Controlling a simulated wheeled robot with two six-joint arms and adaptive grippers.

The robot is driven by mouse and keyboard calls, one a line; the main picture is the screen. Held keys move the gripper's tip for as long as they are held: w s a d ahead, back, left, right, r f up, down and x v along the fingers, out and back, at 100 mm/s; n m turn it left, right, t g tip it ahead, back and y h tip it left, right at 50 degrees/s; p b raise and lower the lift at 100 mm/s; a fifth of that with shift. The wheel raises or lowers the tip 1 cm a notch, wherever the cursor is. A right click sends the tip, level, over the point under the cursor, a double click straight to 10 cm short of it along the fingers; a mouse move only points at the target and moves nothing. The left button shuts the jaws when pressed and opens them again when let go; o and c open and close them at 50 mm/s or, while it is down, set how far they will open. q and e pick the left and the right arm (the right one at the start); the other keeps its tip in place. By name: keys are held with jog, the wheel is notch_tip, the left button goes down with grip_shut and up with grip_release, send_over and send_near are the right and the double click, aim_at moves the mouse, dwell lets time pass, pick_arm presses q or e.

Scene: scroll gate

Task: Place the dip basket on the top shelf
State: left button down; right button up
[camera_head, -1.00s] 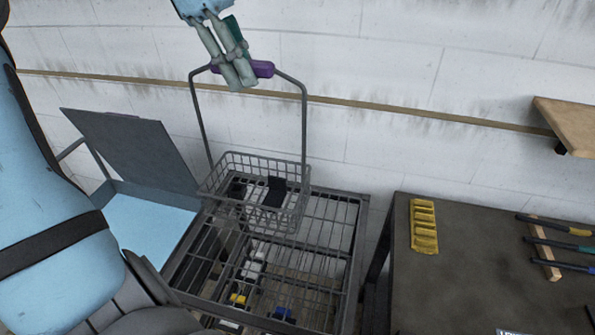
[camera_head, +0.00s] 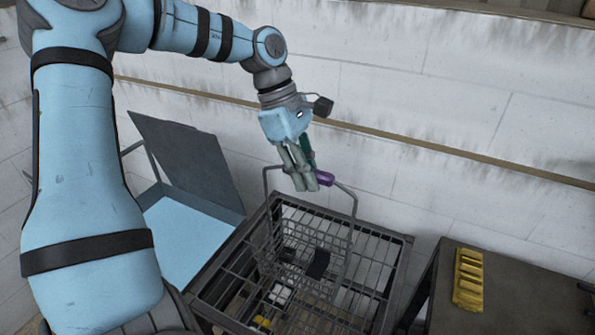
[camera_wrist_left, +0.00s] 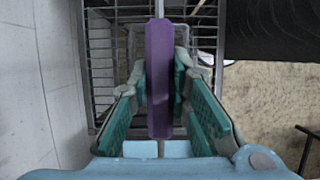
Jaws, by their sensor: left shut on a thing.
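The dip basket (camera_head: 292,262) is a grey wire basket with a tall wire handle and a purple grip (camera_head: 325,178). A small black piece (camera_head: 318,264) shows on it. My left gripper (camera_head: 304,183) is shut on the purple grip, which also shows between the fingers in the left wrist view (camera_wrist_left: 160,80). The basket hangs upright below and overlaps the top of a dark metal wire rack (camera_head: 396,240). I cannot tell whether it touches the rack or which level is the top shelf. My right gripper is out of view.
Left of the rack stands a light blue open box (camera_head: 188,240) with a grey raised lid (camera_head: 185,150). On the right is a dark table (camera_head: 520,300) with a yellow slotted block (camera_head: 468,278). A white wall (camera_head: 420,110) stands close behind. Several small items sit inside the rack.

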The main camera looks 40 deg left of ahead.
pick_arm(q)
jog(key=f, duration=0.1)
jog(key=f+b, duration=0.2)
jog(key=f, duration=0.1)
jog(key=shift+s+d+f, duration=0.1)
jog(key=shift+s, duration=0.15)
jog(key=c, duration=1.5)
grip_release()
jog(key=shift+w+f+b, duration=0.1)
jog(key=shift+w+b, duration=0.05)
jog(key=shift+b, duration=0.15)
jog(key=v, duration=1.2)
jog(key=shift+p, duration=0.4)
